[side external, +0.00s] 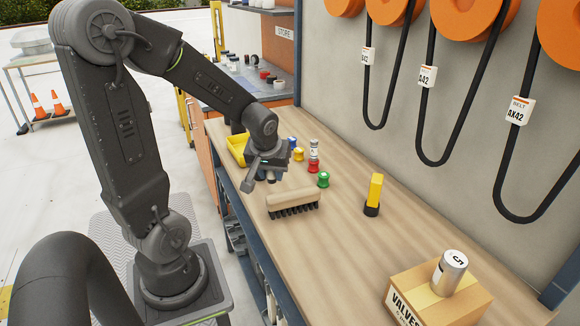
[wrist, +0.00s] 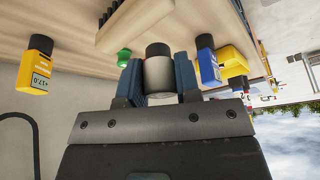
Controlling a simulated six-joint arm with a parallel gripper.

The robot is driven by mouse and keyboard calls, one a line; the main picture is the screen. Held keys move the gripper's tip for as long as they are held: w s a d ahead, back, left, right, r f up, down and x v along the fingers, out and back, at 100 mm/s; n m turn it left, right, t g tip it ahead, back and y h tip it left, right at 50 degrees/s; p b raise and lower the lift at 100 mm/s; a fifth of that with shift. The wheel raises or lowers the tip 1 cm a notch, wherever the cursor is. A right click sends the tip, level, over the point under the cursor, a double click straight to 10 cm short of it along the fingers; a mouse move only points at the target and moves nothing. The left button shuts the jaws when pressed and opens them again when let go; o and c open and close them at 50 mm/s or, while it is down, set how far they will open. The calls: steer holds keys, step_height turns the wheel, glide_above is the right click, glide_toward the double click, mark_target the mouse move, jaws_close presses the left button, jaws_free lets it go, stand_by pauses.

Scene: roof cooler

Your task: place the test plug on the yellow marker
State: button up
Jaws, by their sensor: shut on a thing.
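My gripper (side external: 268,174) hangs low over the bench, behind the brush. In the wrist view my gripper (wrist: 158,80) is shut on a pale grey cylinder with a dark end (wrist: 158,75), one finger on each side. It may be the test plug; no label shows. In the side view it is mostly hidden by the gripper. A small yellow fitting (side external: 298,155) stands right of the gripper, among blue, red and green ones. I cannot tell whether it is the yellow marker; no flat yellow mark shows on the bench.
A wooden brush (side external: 292,198) lies just in front of the gripper. A green fitting (side external: 323,180) and a yellow-and-black meter (side external: 374,194) stand to the right. A yellow bin (side external: 237,147) is behind. A cardboard box (side external: 437,300) bears a can (side external: 450,272). The bench's middle right is clear.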

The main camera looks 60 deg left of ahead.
steer(key=w+a+r, duration=0.1)
steer(key=w+a, duration=0.2)
steer(key=a, duration=0.6)
steer(key=w+a+r, duration=0.1)
steer(key=w+a, duration=0.2)
steer(key=a, duration=0.7)
steer(key=w+a+r, duration=0.1)
steer(key=w+a, duration=0.2)
steer(key=a, duration=0.6)
glide_above(299, 149)
steer(key=f, duration=0.6)
steer(key=shift+s+d+f, duration=0.1)
steer(key=shift+d+f, duration=0.1)
steer(key=shift+f, duration=2.1)
steer(key=shift+f, duration=0.2)
steer(key=o, duration=0.9)
